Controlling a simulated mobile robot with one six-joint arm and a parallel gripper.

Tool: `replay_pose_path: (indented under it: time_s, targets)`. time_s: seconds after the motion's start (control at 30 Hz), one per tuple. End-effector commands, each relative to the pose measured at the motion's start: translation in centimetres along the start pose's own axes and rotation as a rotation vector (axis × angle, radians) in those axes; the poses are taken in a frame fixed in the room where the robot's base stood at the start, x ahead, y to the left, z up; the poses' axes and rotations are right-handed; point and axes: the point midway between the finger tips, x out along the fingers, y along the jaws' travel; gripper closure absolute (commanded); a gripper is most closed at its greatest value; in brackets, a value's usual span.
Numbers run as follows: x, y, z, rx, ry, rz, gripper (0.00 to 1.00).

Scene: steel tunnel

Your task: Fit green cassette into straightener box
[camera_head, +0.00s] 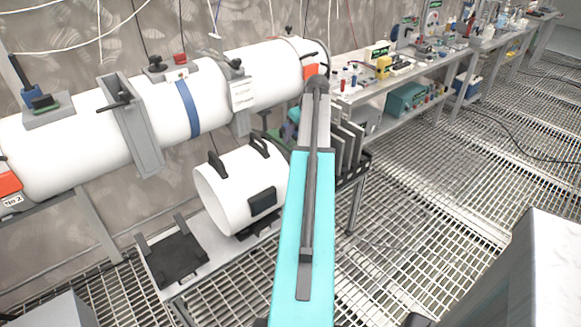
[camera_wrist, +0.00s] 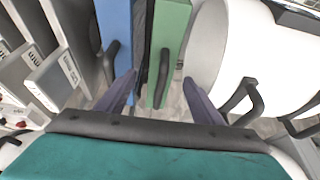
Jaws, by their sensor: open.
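The green cassette (camera_wrist: 167,40) stands upright in the wrist view, with a black handle on its near edge. My gripper (camera_wrist: 160,78) is open, its two purple fingers on either side of that handle. I cannot tell whether they touch it. A blue cassette (camera_wrist: 116,35) stands just left of the green one. In the head view my turquoise arm hides the gripper and most of the cassettes. A grey box-like frame (camera_head: 133,125) sits around the white tube; I cannot tell whether it is the straightener box.
Grey plates (camera_head: 349,145) stand in a rack right of my arm. A loose white cylinder (camera_head: 227,193) with black handles lies on a low bench left of it. The long white tube (camera_head: 85,135) runs along the wall. A cluttered workbench (camera_head: 400,75) stands behind; the grating at right is mostly clear.

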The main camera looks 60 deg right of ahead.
Motion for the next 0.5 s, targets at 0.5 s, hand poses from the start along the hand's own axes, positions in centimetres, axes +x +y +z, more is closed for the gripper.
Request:
replay_pose_path:
  time_s: [0.5]
  targets:
    - [2.9,-0.1,0.0,-0.001,0.0,0.0,0.39]
